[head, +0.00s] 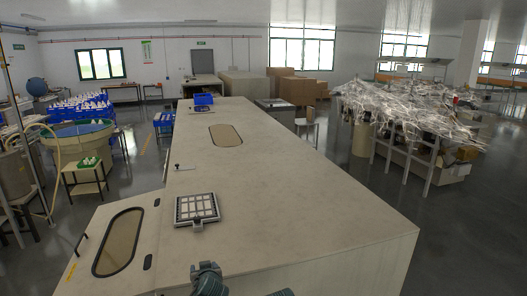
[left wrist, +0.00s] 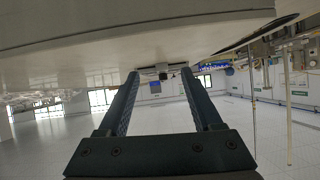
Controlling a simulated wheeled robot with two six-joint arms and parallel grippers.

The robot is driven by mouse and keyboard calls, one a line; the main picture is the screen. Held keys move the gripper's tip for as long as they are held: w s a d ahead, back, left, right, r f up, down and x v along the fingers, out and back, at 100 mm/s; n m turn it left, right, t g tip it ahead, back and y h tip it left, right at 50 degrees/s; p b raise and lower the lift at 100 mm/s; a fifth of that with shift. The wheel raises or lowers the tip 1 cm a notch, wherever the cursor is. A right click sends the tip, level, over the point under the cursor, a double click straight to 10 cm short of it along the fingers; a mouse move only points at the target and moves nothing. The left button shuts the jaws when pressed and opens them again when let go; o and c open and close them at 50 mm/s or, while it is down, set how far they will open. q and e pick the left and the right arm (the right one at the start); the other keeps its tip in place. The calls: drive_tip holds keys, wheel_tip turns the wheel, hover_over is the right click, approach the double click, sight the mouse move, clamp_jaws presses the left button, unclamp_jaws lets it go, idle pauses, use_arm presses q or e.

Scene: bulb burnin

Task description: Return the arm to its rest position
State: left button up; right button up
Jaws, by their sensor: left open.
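My left gripper (left wrist: 160,76) is open in the left wrist view, its two dark fingers well apart with nothing between them. That view is upside down, with the pale bench top along its upper edge. In the head view dark teal parts of my arm (head: 207,279) show at the bottom edge, over the near end of the bench (head: 290,228). The fingers cannot be made out there. A small teal part of mine also shows at the bottom, right of it. My right gripper is not in view.
A framed tray with pale cells (head: 197,208) lies on the bench, beyond my arm. A hatch with an oval window (head: 119,242) is at the left. A blue bin (head: 203,99) stands at the far end. The bench top to the right is clear.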

use_arm(q)
drive_tip(key=s+d+f+m+g+h+b, duration=0.1)
drive_tip(key=s+d+f+m+g+b, duration=0.2)
drive_tip(key=s+f, duration=0.8)
drive_tip(key=s+d+f+m+g+h+b, duration=0.1)
drive_tip(key=s+d+f+m+g+b, duration=0.3)
drive_tip(key=s+d+f+g+b, duration=0.4)
drive_tip(key=s+d+f, duration=0.1)
drive_tip(key=s+f, duration=0.2)
drive_tip(key=shift+s+d+f+g+h, duration=0.15)
drive_tip(key=shift+s+f+g+h, duration=0.05)
drive_tip(key=shift+g+h, duration=0.2)
